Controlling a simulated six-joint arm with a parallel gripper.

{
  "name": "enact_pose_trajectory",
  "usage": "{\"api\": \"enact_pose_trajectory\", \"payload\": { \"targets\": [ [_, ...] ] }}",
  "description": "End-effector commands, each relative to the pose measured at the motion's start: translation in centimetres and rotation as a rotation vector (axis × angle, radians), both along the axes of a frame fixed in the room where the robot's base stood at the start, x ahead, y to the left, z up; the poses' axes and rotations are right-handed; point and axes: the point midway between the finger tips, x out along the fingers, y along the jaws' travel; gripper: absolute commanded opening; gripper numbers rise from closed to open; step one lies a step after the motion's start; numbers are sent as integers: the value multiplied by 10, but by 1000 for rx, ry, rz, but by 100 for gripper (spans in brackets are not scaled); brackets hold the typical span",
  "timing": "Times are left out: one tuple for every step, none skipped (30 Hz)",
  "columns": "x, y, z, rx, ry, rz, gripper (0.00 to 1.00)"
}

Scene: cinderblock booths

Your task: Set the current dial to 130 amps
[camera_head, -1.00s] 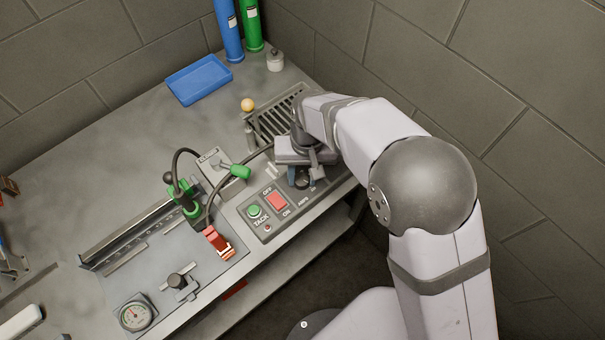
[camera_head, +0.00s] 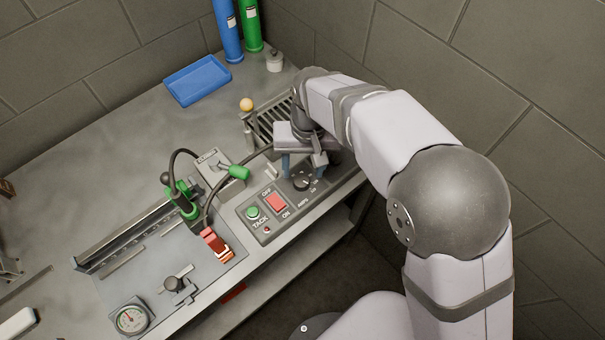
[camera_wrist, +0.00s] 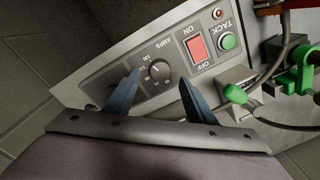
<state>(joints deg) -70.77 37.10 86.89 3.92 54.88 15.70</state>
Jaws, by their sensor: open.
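The current dial (camera_head: 301,184) is a dark round knob marked AMPS on the sloped control panel (camera_head: 283,222). It also shows in the wrist view (camera_wrist: 159,73), with small markings around it that are too small to read surely, so I cannot tell its setting. My gripper (camera_head: 302,167) is open and empty, above and just behind the dial. In the wrist view its two blue fingers (camera_wrist: 158,84) stand apart, one to each side of the dial in the picture, and appear clear of it. The left finger hides part of the panel.
A red OFF/ON switch (camera_head: 276,202) and green TACK button (camera_head: 252,212) sit left of the dial. A green-handled lever (camera_head: 238,172) and cable stand nearby. A slatted grate (camera_head: 268,119) lies behind my gripper. A blue tray (camera_head: 197,80) stands farther back, with bare bench around it.

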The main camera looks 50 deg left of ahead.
Motion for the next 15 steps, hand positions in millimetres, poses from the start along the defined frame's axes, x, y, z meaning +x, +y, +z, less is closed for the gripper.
{"api": "enact_pose_trajectory", "payload": {
  "targets": [
    [1,1,6,5,-2,0,50],
    [1,0,9,4,-2,-1,50],
    [1,0,14,4,-2,-1,50],
    [1,0,17,3,-1,-1,50],
    [1,0,20,3,-1,-1,50],
    [2,0,23,3,-1,-1,50],
    [2,0,25,3,-1,-1,50],
    [2,-1,26,2,0,-1,50],
    [2,-1,28,1,-1,-1,50],
    [2,-1,29,1,-1,-1,50],
    [2,-1,29,1,-1,-1,50],
    [2,-1,30,1,-1,-1,50],
    [2,-1,30,1,-1,-1,50],
    [2,-1,30,1,-1,-1,50],
    [2,-1,30,1,-1,-1,50]
  ]
}}
